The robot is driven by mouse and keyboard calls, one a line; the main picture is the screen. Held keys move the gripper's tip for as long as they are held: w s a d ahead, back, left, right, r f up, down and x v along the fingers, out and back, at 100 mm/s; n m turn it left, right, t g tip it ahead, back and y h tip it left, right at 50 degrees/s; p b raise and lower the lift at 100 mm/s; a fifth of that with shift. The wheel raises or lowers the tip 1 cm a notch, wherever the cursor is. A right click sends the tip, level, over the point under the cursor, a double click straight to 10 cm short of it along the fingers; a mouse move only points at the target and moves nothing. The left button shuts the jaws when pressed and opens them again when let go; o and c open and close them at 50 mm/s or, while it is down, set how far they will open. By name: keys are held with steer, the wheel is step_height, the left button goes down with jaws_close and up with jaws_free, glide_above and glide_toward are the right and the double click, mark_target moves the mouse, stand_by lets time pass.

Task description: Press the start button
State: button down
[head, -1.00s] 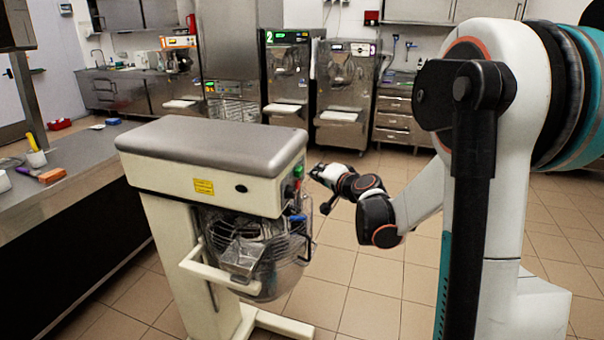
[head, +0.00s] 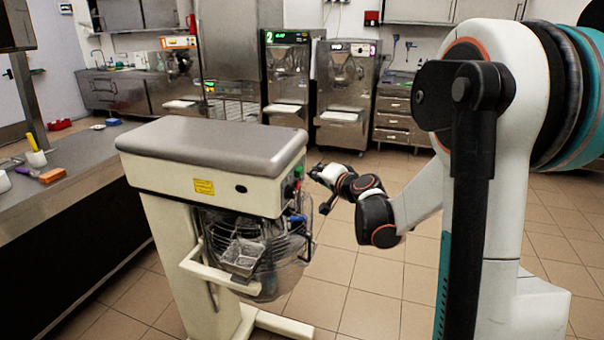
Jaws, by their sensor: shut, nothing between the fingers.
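A cream floor mixer (head: 215,165) with a grey top stands in the middle of the head view. On the right end of its head is a small control panel with a green button (head: 299,171) and a dark knob (head: 288,191) lower to its left. My gripper (head: 314,172) is at the end of the arm, just to the right of the panel, close to the green button. It is shut and empty. It is small in the picture, and I cannot tell whether its tips touch the button.
The mixer's bowl and wire guard (head: 262,250) sit below the panel, near my arm. A counter (head: 75,170) runs along the left. Batch freezers (head: 287,85) stand at the back. The tiled floor right of the mixer is free.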

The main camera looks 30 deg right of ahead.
steer(key=shift+w+a, duration=0.15)
stand_by(0.4)
steer(key=shift+w+a, duration=0.15)
steer(key=shift+w, duration=0.05)
